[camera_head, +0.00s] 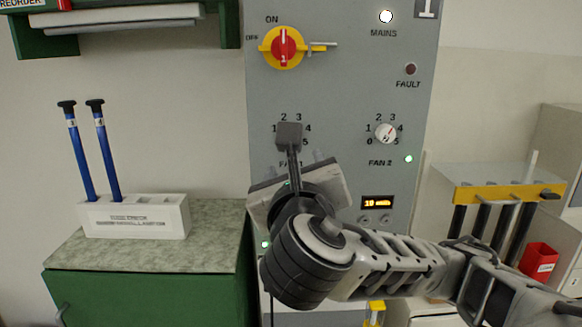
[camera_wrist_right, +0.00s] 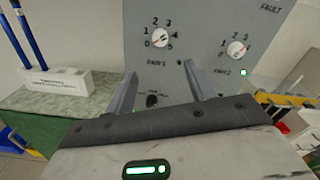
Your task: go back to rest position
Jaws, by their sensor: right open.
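My right arm comes in from the right in the head view. Its gripper (camera_head: 300,185) is in front of the grey control panel (camera_head: 345,100), over its lower left part, and hides the FAN 1 knob there. In the right wrist view the two fingers of this gripper (camera_wrist_right: 159,70) stand wide apart with nothing between them. The FAN 1 knob (camera_wrist_right: 160,38) shows beyond the fingers, apart from them. The FAN 2 knob (camera_head: 385,133) is to the right of the gripper. My left gripper is in neither view.
A red-and-yellow main switch (camera_head: 284,47) sits high on the panel. At left, a white block (camera_head: 135,217) holds two blue rods (camera_head: 107,155) on a green cabinet (camera_head: 150,295). At right are a yellow rack (camera_head: 505,190) with dark rods and a red container (camera_head: 539,261).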

